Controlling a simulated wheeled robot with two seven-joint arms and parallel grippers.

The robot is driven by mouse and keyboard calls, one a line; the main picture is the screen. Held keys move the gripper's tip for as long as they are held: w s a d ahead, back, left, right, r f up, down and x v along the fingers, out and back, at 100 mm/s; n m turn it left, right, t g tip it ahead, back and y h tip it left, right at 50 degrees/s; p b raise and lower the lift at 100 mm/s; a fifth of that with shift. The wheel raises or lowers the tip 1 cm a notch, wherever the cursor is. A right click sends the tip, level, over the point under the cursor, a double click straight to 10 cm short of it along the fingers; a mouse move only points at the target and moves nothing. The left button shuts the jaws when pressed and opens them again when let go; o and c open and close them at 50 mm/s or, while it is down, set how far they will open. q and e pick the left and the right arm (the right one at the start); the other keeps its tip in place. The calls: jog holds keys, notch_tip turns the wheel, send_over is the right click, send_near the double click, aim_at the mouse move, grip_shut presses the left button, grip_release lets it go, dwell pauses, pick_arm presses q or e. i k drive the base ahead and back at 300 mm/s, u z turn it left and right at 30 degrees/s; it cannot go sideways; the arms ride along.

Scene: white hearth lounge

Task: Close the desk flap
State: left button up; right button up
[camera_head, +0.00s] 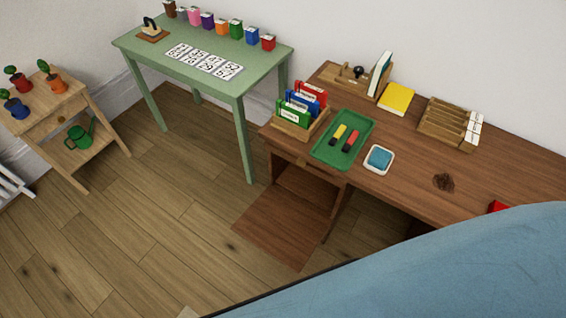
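The wooden desk (420,190) stands on the right against the white wall. Its reddish-brown flap (284,228) is open, folded out and down from the compartment below the desk top's left end. The flap's far edge reaches out over the floor, and the dark inside of the compartment shows behind it. I cannot tell whether the flap touches the floor. Neither of my grippers is in view.
On the desk are a green tray (327,152), a file box (288,127) and a blue sponge in a white dish (370,168). A green table (150,50) and plant stand (48,128) are left. Floor before the flap is clear. A large blue surface (450,270) blocks the lower right.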

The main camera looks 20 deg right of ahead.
aim_at(285, 229)
jog(key=u, duration=0.4)
jog(key=k, duration=1)
jog(key=z, duration=1.15)
jog(key=i, duration=0.5)
jog(key=z, duration=0.05)
